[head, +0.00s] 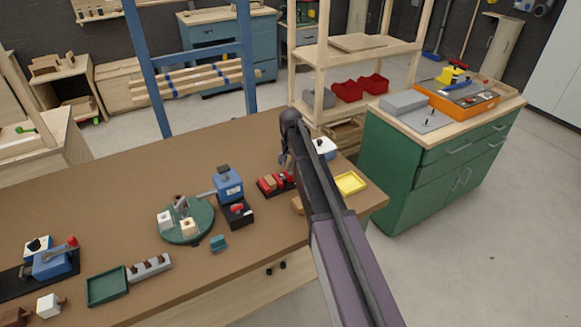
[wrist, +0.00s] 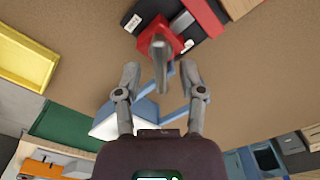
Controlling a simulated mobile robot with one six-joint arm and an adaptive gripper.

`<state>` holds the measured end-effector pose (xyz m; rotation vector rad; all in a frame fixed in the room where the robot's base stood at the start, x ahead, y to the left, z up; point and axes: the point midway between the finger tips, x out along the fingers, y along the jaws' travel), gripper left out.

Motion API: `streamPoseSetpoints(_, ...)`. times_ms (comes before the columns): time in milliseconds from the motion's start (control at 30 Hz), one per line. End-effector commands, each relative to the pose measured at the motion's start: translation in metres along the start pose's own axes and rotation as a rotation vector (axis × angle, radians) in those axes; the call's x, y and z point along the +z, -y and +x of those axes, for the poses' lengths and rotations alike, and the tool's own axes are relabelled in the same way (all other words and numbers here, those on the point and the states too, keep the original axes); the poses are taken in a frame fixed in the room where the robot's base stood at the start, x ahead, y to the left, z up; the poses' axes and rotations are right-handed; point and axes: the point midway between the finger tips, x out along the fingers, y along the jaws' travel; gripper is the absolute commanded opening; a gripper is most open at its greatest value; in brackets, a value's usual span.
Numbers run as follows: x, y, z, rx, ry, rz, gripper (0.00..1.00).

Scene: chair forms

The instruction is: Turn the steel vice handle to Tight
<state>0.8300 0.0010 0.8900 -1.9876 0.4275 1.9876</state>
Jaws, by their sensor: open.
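A red vice-like fixture with dark and grey parts (head: 274,184) lies on the brown workbench below my gripper (head: 285,160). In the wrist view its red block (wrist: 175,40) carries a grey steel handle (wrist: 160,58) that points toward the camera. My gripper (wrist: 160,70) is open, with one fingertip on each side of the handle's lower end. I see gaps between handle and fingers, so it is not gripped. A white label shows on the fixture's dark base, too small to read. My arm hides part of the bench behind it in the head view.
A yellow tray (head: 350,183) and a blue-and-white block (head: 325,147) stand close by on the right. A blue device (head: 228,184) and a green round plate with parts (head: 186,236) stand to the left. Bare bench (head: 110,185) lies further left.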

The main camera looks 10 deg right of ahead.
Motion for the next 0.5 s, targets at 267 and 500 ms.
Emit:
streamPoseSetpoints(267,0.0003,0.0007,0.0022,0.000,0.000,-0.001,0.51)
streamPoseSetpoints(500,0.0003,0.0007,0.0021,0.000,0.000,-0.001,0.22)
